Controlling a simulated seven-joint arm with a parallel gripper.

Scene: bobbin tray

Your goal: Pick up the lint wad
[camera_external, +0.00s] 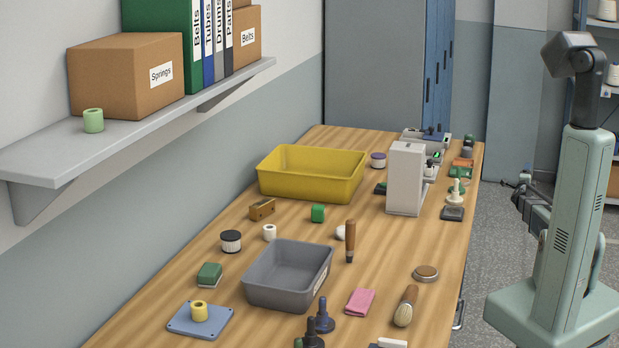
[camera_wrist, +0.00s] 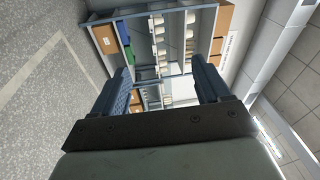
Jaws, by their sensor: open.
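In the external view my arm stands at the right, off the table's edge. The lump is not in the wrist view.
A grey bin (camera_external: 287,302) stands in front of the lump, a yellow bin (camera_external: 312,200) behind, and a white machine (camera_external: 405,178) behind right. Dark upright spindles (camera_external: 325,322) stand near the front.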

